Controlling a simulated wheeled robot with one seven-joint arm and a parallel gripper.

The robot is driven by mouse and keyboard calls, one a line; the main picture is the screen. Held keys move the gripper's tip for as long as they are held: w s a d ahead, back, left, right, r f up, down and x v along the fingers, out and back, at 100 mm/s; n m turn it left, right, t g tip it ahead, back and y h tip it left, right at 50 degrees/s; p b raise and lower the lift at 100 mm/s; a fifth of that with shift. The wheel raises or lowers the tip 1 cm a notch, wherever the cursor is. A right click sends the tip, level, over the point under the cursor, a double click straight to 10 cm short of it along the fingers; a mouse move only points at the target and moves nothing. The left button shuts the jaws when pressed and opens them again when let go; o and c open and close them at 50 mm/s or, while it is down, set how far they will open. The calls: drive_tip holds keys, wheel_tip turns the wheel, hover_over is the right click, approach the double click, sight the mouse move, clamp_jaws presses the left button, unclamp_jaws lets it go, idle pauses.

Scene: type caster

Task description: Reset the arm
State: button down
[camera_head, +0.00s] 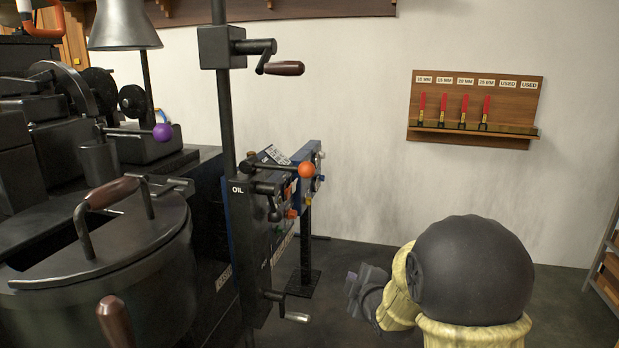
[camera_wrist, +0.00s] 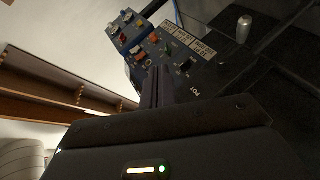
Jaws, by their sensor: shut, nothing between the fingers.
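My arm (camera_head: 470,270) shows at the lower right of the head view, with a dark round joint and pale yellow links. My gripper (camera_head: 362,292) is at its left end, over the floor and to the right of the machine. In the wrist view the fingers (camera_wrist: 158,88) are together and hold nothing. A control panel (camera_wrist: 165,50) with several knobs and white labels lies beyond the fingertips there.
A black type caster (camera_head: 100,250) with a lidded pot fills the left. Its levers, with an orange ball (camera_head: 306,169) and a purple ball (camera_head: 162,132), stick out. A wooden rack (camera_head: 475,108) with red-handled tools hangs on the wall. A shelf (camera_head: 606,265) stands at the right edge.

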drive_tip(key=s+d+m+g+h+p, duration=0.2)
drive_tip(key=s+m+g+p, duration=0.25)
drive_tip(key=s+m, duration=0.6)
drive_tip(key=s+d+m+g+h+p, duration=0.1)
drive_tip(key=s+d+m+g+p, duration=0.35)
drive_tip(key=s, duration=1.15)
wheel_tip(320, 180, up, 38)
drive_tip(key=a+g+p, duration=0.1)
drive_tip(key=g+p, duration=0.1)
drive_tip(key=p, duration=3.3)
drive_tip(key=shift+a+f+m+p, duration=0.15)
drive_tip(key=shift+a+m+p, duration=0.15)
drive_tip(key=shift+a+p, duration=0.1)
